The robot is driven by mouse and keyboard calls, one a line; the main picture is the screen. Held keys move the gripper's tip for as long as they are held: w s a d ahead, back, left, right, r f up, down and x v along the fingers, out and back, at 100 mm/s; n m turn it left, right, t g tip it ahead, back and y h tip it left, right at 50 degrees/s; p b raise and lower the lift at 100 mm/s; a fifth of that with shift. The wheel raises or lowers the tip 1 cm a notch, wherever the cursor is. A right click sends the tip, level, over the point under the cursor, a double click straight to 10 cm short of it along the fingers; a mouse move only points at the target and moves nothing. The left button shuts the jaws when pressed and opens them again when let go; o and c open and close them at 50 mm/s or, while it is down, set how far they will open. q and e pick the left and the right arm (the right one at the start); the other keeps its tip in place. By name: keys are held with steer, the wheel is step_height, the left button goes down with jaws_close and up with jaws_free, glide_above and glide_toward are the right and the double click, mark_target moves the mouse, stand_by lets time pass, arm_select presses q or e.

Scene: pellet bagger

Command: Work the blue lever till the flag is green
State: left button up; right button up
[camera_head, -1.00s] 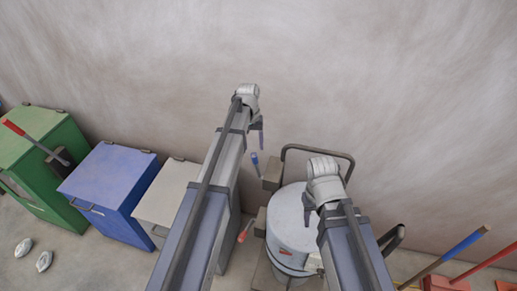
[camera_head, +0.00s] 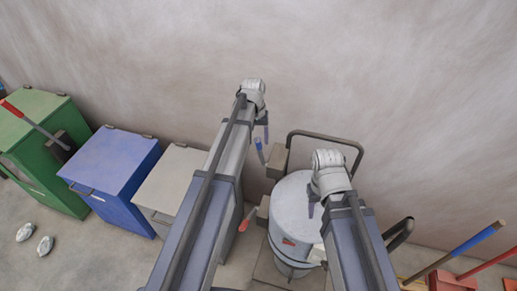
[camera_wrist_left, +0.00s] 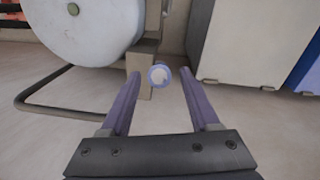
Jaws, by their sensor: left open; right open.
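The blue lever (camera_head: 259,150) stands up beside the pale round drum (camera_head: 296,204), at its upper left in the head view. My left gripper (camera_head: 264,134) is open just above the lever's tip. In the left wrist view the round end of the blue lever (camera_wrist_left: 158,76) lies between the two spread fingers of my left gripper (camera_wrist_left: 158,85), apparently touching neither. My right gripper (camera_head: 318,205) is open over the right part of the drum. I cannot make out a flag; a small red patch (camera_head: 289,241) shows on the drum's front, too small to read.
A red-handled lever (camera_head: 249,219) sticks out left of the drum. A dark tubular rail (camera_head: 326,135) curves behind it. A white bin (camera_head: 165,187), blue bin (camera_head: 112,166) and green bin (camera_head: 30,120) stand left. Long-handled tools (camera_head: 470,243) are at the lower right.

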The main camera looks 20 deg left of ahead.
arm_select(q)
steer(key=shift+d+f+b, duration=0.1)
steer(key=shift+f+b, duration=0.8)
steer(key=shift+f, duration=0.55)
arm_select(e)
step_height(320, 180, down, 3)
steer(key=shift+r, duration=0.1)
arm_select(q)
steer(key=shift+c, duration=0.4)
jaws_close()
